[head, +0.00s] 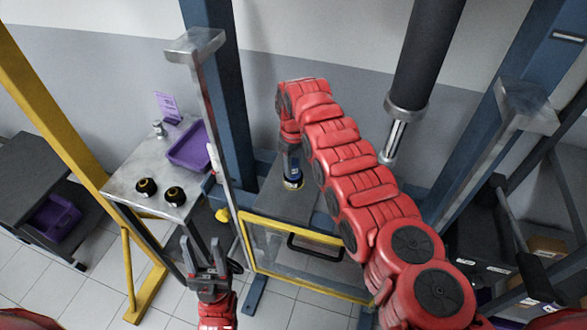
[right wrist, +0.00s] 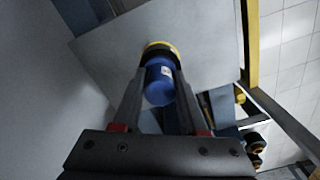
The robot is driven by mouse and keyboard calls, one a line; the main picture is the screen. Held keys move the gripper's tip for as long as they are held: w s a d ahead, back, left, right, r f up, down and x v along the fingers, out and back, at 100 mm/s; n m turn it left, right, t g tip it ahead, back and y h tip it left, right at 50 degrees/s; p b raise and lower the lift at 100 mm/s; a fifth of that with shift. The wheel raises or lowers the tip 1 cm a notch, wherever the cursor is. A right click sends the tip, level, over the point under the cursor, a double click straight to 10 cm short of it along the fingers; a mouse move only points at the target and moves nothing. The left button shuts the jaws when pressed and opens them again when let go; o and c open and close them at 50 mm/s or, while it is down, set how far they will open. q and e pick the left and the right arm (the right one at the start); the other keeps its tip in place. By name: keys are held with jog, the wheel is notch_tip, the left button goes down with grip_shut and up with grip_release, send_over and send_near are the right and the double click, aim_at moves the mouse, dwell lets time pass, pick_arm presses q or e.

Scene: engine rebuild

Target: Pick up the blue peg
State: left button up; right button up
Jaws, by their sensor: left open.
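The blue peg (right wrist: 160,82) stands in a dark holder with a yellow ring (right wrist: 160,50) on the press's grey plate (right wrist: 205,35). In the head view the lower part of the peg (head: 293,181) shows under my right gripper (head: 291,165). In the right wrist view, the fingers of my right gripper (right wrist: 161,75) lie on both sides of the peg, very close to it. I cannot tell whether they press on it. My left gripper (head: 207,256) is open and empty, in front of the side table.
A yellow-framed clear guard (head: 290,246) with a black handle stands before the press plate. The press ram (head: 394,138) hangs to the right of my right arm. The side table (head: 128,178) holds a purple tray (head: 189,149) and two dark round parts (head: 174,194).

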grip_shut()
